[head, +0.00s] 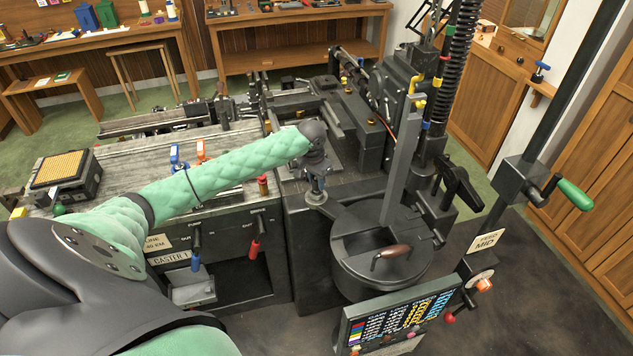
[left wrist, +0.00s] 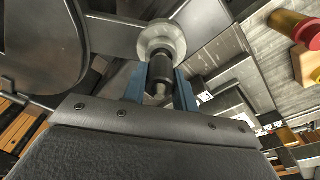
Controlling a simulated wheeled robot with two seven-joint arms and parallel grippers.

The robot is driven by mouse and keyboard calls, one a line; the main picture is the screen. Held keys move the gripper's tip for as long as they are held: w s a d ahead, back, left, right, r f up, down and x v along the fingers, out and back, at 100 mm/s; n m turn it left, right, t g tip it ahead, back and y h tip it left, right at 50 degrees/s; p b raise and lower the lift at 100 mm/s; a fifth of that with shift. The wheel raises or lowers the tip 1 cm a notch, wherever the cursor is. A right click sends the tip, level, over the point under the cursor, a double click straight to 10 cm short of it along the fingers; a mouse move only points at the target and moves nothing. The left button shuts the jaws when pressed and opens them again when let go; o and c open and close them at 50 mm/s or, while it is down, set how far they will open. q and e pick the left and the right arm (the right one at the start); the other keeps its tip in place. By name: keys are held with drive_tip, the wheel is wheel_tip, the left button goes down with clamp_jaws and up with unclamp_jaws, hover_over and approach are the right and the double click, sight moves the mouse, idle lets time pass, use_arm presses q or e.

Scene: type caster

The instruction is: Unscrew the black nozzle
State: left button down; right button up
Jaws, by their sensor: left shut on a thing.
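The black nozzle (left wrist: 160,72) shows in the left wrist view as a dark cylinder below a pale round flange (left wrist: 162,40). My left gripper (left wrist: 160,88) has its two blue-grey fingers on either side of the nozzle and is shut on it. In the head view my left gripper (head: 316,184) points down at the machine, just left of the round pot. The nozzle is too small and covered to make out there. My right gripper is in neither view.
A dark round pot (head: 352,283) with a brown-handled lid stands right of the gripper. A panel of coloured labels (head: 400,318) is at the front. A red and brass knob (head: 263,186) stands on the bench to the left. Tall machine parts rise behind.

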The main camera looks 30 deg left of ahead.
use_arm(q)
drive_tip(key=shift+r, duration=0.2)
drive_tip(key=shift+r, duration=1.7)
